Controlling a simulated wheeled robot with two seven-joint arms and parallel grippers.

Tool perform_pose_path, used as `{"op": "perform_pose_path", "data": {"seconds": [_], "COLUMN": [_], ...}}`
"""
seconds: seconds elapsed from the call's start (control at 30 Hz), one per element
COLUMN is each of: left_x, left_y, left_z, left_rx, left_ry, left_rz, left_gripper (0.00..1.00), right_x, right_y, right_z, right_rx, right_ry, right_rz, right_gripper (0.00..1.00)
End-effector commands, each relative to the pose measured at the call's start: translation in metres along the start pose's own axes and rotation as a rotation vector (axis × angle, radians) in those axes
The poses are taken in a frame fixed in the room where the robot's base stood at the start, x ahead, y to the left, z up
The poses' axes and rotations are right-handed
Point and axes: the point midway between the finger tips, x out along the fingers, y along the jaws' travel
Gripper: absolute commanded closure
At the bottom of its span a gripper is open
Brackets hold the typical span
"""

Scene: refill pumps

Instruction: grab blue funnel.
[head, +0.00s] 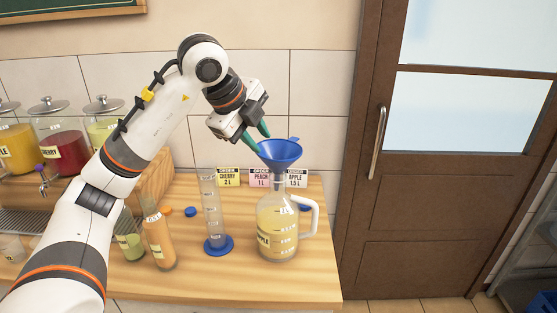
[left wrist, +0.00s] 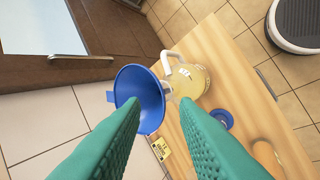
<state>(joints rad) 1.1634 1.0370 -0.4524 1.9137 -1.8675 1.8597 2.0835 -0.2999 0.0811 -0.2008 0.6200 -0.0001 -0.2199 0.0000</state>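The blue funnel (head: 281,152) sits upright in the neck of a glass jug (head: 277,232) of pale yellow liquid labelled APPLE. It also shows in the left wrist view (left wrist: 128,84). My left gripper (head: 262,141) is at the left side of the funnel's rim, its green fingers pointing down toward it. In the left wrist view the fingers are spread apart. One fingertip overlaps the funnel's bowl and the other lies outside its rim. I cannot tell whether either finger touches it. My right gripper is in neither view.
A graduated cylinder with a blue base (head: 218,243) stands left of the jug. An orange bottle (head: 159,241) and a small green-filled container (head: 131,245) stand further left. Order cards (head: 229,178) stand behind. The wooden counter (head: 310,283) is clear in front of the jug.

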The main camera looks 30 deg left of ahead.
Motion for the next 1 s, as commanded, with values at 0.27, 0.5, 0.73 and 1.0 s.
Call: {"op": "perform_pose_path", "data": {"seconds": [0.27, 0.5, 0.73, 1.0], "left_x": [0.020, 0.053, 0.072, 0.107], "left_y": [-0.003, -0.003, -0.002, -0.004], "left_z": [-0.018, -0.020, -0.022, -0.025], "left_rx": [-0.056, -0.054, -0.053, -0.052], "left_ry": [0.069, 0.066, 0.066, 0.064], "left_rz": [-0.020, -0.016, -0.019, -0.015], "left_gripper": [0.72, 0.72, 0.72, 0.72], "right_x": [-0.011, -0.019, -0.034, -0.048], "right_y": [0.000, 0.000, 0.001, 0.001], "right_z": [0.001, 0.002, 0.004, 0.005], "right_rx": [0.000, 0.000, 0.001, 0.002], "right_ry": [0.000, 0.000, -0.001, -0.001], "right_rz": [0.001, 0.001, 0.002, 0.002], "right_gripper": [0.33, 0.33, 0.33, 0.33]}}
